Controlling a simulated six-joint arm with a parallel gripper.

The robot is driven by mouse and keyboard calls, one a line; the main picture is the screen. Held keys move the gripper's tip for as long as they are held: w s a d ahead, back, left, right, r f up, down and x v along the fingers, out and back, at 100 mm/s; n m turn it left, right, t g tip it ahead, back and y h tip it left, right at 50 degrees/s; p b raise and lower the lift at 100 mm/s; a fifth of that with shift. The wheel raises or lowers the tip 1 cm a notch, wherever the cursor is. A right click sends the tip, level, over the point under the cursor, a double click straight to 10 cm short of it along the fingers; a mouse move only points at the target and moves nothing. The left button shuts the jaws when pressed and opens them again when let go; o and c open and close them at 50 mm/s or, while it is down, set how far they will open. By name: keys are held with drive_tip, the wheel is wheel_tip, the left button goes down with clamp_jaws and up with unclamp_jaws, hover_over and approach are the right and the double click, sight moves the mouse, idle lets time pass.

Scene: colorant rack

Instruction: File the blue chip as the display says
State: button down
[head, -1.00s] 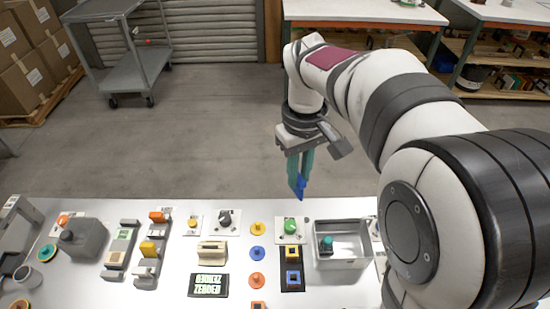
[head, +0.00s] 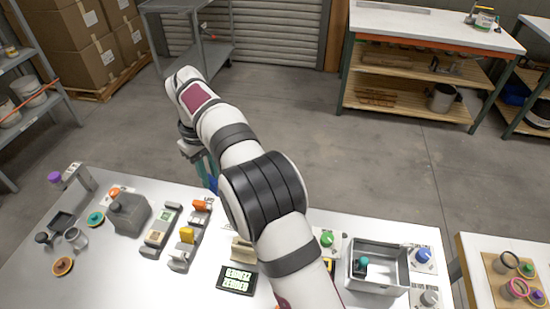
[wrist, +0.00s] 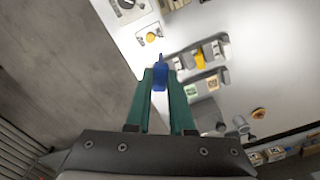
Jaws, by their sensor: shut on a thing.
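My gripper (wrist: 160,85) is shut on the blue chip (wrist: 161,72), held between the green fingertips. In the head view the fingers (head: 207,172) and a bit of blue (head: 213,184) show at the table's far edge, partly behind my arm. Two grey slotted racks stand on the table: the left one (head: 151,240) has pale labels, the right one (head: 178,258) carries a yellow chip (head: 187,235) and an orange chip (head: 201,205).
A grey box (head: 128,212), a grey cup (head: 75,238) and an orange-brown disc (head: 62,266) are left of the racks. A grey bin (head: 378,268) holding a teal-topped item is at the right. My arm hides the table's middle.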

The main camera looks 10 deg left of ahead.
drive_tip(key=s+a+f+n, duration=0.3)
drive_tip(key=s+a, duration=0.3)
drive_tip(key=a, duration=0.2)
drive_tip(key=s+a+f+n, duration=0.3)
drive_tip(key=s+a+f, duration=0.3)
drive_tip(key=a, duration=0.1)
drive_tip(key=shift+a, duration=0.4)
drive_tip(key=shift+d+f, duration=0.1)
drive_tip(key=shift+f, duration=0.75)
drive_tip(key=shift+f, duration=0.25)
drive_tip(key=shift+f, duration=0.55)
drive_tip(key=shift+f, duration=0.5)
